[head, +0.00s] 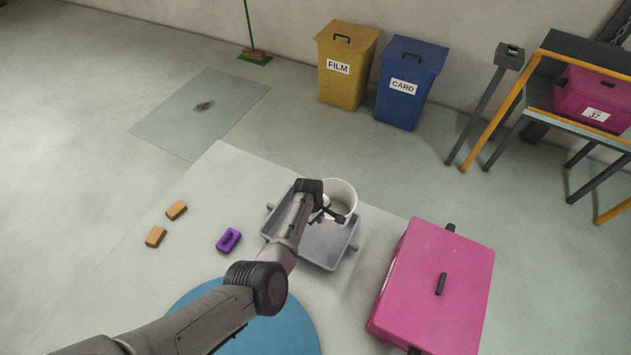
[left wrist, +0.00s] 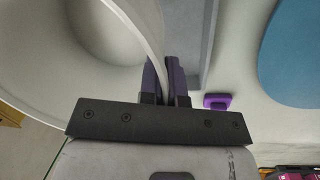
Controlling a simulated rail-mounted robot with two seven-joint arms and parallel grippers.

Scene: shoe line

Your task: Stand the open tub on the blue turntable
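The open tub (head: 345,192) is white and round, with its mouth up, at the back right of the grey tray (head: 322,262). I cannot tell whether it rests there or is held slightly above. My left gripper (head: 327,212) is at the tub's near rim. In the left wrist view its fingers (left wrist: 164,82) stand close on both sides of the tub's wall (left wrist: 30,92) and appear shut on it. The blue turntable (head: 290,325) lies nearer, partly hidden by my left arm; it also shows in the left wrist view (left wrist: 295,50). My right gripper is not in view.
A purple block-like item (head: 228,240) and two orange blocks (head: 176,210) lie on the pale table to the left. A large pink case (head: 435,285) stands at the right. Yellow (head: 345,80) and blue bins (head: 408,95) stand behind on the floor.

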